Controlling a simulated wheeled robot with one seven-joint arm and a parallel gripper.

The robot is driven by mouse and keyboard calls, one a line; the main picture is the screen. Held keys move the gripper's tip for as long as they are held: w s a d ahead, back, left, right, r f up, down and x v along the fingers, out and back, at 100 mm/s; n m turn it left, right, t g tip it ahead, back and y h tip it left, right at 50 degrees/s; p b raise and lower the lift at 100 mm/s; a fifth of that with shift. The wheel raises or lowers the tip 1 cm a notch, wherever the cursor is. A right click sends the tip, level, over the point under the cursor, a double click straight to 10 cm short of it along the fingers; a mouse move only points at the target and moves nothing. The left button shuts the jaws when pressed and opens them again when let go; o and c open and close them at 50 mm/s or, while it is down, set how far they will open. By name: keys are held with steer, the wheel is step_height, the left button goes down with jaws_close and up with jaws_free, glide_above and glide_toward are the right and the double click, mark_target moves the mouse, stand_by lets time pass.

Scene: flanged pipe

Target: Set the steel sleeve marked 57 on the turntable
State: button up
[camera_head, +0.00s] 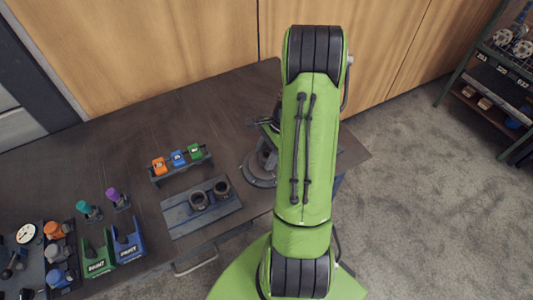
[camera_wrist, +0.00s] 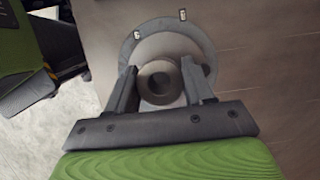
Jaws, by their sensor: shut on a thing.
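In the wrist view my gripper (camera_wrist: 159,74) is shut on a grey steel sleeve (camera_wrist: 158,66), with one finger on each side. I look down into the sleeve's round bore; no number is readable on it. Behind it is the round grey turntable (camera_wrist: 203,45), with two small pale tags on its rim. The sleeve overlaps the turntable in this view, and I cannot tell whether it touches it. In the head view my green arm hides the gripper and the held sleeve. Part of a dark round base (camera_head: 256,176), likely the turntable, shows left of the arm.
Two dark sleeves (camera_head: 198,200) stand on a grey plate (camera_head: 178,222) on the dark table (camera_head: 105,150). Behind them is a rack (camera_head: 180,170) with orange, blue and green pieces. Green and blue bins (camera_head: 128,240) stand at the left. Shelves (camera_head: 495,80) stand far right.

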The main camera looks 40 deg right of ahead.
steer(key=shift+f, duration=0.5)
stand_by(0.3)
steer(key=o, duration=1.5)
steer(key=shift+o, duration=0.4)
steer(key=shift+r, duration=0.1)
steer(key=shift+w, duration=0.1)
steer(key=shift+c, duration=0.3)
step_height(320, 180, up, 2)
steer(key=shift+r+p, duration=0.1)
steer(key=shift+p, duration=0.7)
steer(key=shift+o, duration=0.9)
steer(key=shift+r+p, duration=0.4)
step_height(320, 180, up, 4)
steer(key=p, duration=0.3)
steer(key=shift+p, duration=0.4)
